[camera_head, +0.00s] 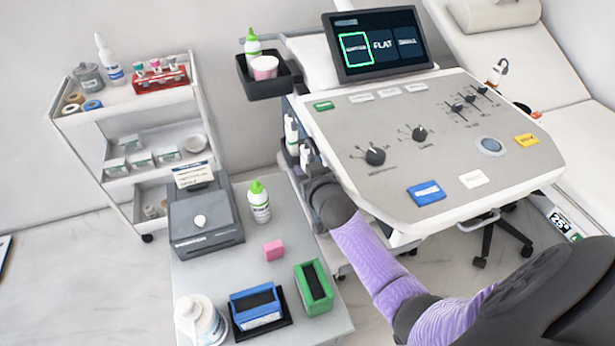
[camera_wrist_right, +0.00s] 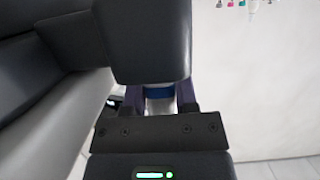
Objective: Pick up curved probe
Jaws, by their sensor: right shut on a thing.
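White probes stand in holders on the left side of the ultrasound console; one shows in the head view (camera_head: 291,130), another just below it (camera_head: 305,156). My right gripper (camera_head: 316,178) is beside these holders, its fingers mostly hidden behind the wrist and console edge. In the right wrist view, the gripper (camera_wrist_right: 162,98) is shut on a white probe with a blue band (camera_wrist_right: 160,91). The dark wrist housing covers most of this probe, so its head shape cannot be told. My left gripper is not in view.
The console panel (camera_head: 400,190) and screen (camera_head: 377,45), with its left tile framed green, stand right of my right gripper. A low table (camera_head: 190,285) with bottles and boxes is at left. A black tray (camera_head: 262,88) hangs above the holders; a white trolley (camera_head: 115,115) stands behind.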

